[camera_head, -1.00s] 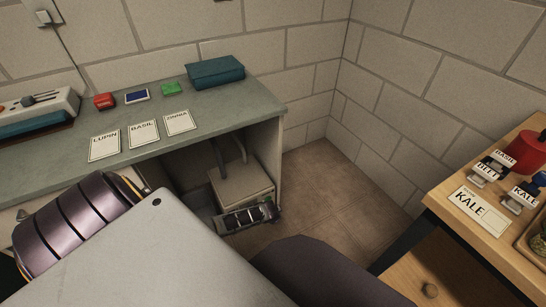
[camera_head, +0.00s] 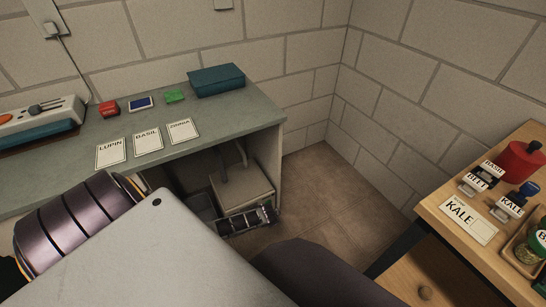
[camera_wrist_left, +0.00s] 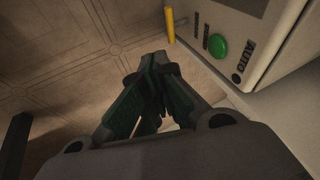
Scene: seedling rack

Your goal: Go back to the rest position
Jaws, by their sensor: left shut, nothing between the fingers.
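Tiled floor lies beyond the fingertips. My left arm comes in from the left and is partly hidden behind a large grey panel. My right gripper is not in view.
The grey-green counter (camera_head: 222,135) holds cards and a teal box (camera_head: 216,80). A wooden table (camera_head: 447,240) with stamps and a KALE card (camera_head: 468,218) stands right. A pale machine with a green button (camera_wrist_left: 218,46) and a yellow post (camera_wrist_left: 170,24) are close to the gripper.

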